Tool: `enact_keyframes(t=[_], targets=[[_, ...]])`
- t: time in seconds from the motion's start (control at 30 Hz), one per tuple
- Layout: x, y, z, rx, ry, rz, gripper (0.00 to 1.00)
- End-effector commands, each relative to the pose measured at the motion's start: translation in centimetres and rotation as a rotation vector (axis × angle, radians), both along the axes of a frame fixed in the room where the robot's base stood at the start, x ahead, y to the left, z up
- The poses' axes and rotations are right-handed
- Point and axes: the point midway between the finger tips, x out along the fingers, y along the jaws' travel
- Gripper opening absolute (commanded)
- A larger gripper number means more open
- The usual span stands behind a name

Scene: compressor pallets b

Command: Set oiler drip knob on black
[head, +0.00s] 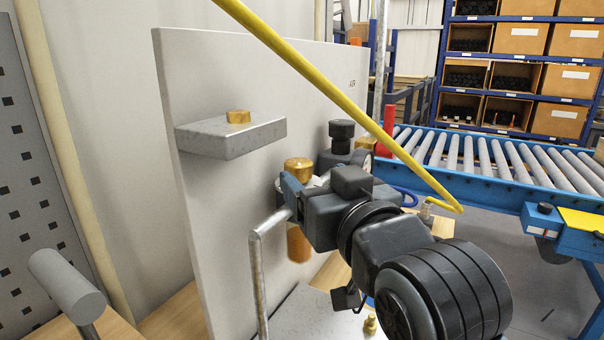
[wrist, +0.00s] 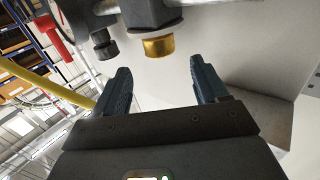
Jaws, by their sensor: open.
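A brass knob (head: 299,166) tops a lubricator-like unit with an amber bowl (head: 299,245) on the grey upright panel; I take it for the oiler drip knob. In the wrist view a brass knob (wrist: 158,46) on a black collar (wrist: 150,13) appears just beyond the fingertips, between their lines. My gripper (head: 290,190) is by the unit, overlapping it in the head view. In the wrist view my gripper (wrist: 163,82) has its two blue-grey fingers wide apart with nothing between them. No black mark or setting on the knob can be made out.
A black knob (head: 341,131) stands close behind, with a gauge (wrist: 77,14) beside it. A grey ledge (head: 232,138) with a brass piece (head: 238,116) sticks out of the panel (head: 215,75). A yellow hose (head: 335,95) crosses above my arm. A roller conveyor (head: 490,155) lies to the right.

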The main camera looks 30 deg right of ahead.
Motion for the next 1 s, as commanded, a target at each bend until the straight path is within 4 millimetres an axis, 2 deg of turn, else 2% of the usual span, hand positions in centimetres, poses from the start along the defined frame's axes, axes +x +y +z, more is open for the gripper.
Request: enact_keyframes(t=[0.17, 0.3, 0.5, 0.9, 1.0], targets=[[1.2, -0.1, -0.3, 0.003, -0.004, 0.002, 0.73], [3.6, -0.3, 0.3, -0.001, 0.001, 0.003, 0.73], [5.8, -0.6, 0.2, -0.001, -0.001, 0.003, 0.73], [6.4, -0.6, 0.0, -0.001, -0.002, 0.003, 0.73], [6.4, -0.6, 0.0, -0.002, -0.002, 0.003, 0.63]])
